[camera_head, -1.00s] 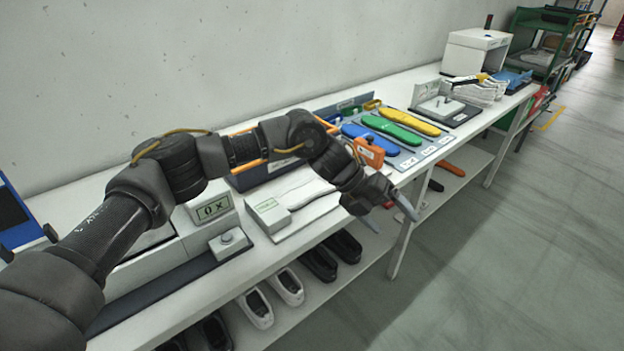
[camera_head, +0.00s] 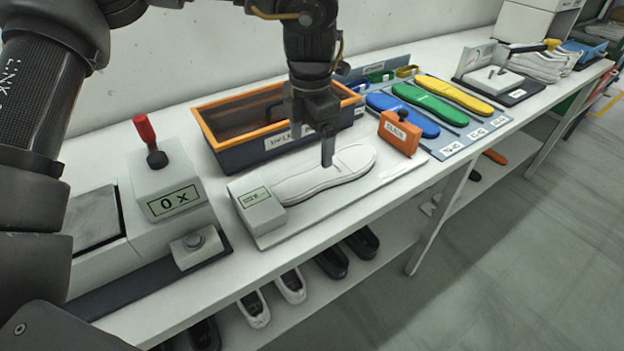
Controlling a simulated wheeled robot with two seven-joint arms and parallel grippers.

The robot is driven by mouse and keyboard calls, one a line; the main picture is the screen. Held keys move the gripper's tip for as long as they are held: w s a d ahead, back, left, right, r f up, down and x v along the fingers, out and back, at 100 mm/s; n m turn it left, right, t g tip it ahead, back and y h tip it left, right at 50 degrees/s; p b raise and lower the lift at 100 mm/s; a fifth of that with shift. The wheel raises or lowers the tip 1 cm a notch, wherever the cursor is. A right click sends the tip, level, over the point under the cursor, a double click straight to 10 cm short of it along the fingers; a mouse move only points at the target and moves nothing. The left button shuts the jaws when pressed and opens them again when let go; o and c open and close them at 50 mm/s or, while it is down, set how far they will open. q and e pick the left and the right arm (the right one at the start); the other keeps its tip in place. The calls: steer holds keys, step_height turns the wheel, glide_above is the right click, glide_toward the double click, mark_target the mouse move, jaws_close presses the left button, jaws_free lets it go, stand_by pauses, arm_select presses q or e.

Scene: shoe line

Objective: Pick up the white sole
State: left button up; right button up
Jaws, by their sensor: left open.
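The white sole (camera_head: 302,184) lies flat on a pale grey plate (camera_head: 388,180) with a small grey display box (camera_head: 258,212) at its left end. My left gripper (camera_head: 328,158) points down over the middle of the sole, its fingers open and hiding a small part of it. The fingers show nearly edge-on, so I cannot tell whether they touch the sole. My right gripper is not in view.
An orange-rimmed bin (camera_head: 222,152) stands behind the plate. An orange labelled block (camera_head: 400,133) stands at the plate's right end. Blue (camera_head: 402,116), green (camera_head: 430,104) and yellow (camera_head: 455,94) soles lie farther right. A box with a red-handled lever (camera_head: 165,185) stands left. Shoes sit on the lower shelf.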

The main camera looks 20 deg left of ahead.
mark_target(312, 178)
arm_select(q)
step_height(312, 178, down, 3)
steer(key=shift+w+f, duration=0.1)
steer(key=shift+f, duration=0.5)
step_height(312, 178, down, 4)
steer(key=shift+d+r, duration=0.15)
steer(key=shift+r, duration=0.05)
steer(key=shift+f, duration=0.55)
steer(key=c, duration=1.2)
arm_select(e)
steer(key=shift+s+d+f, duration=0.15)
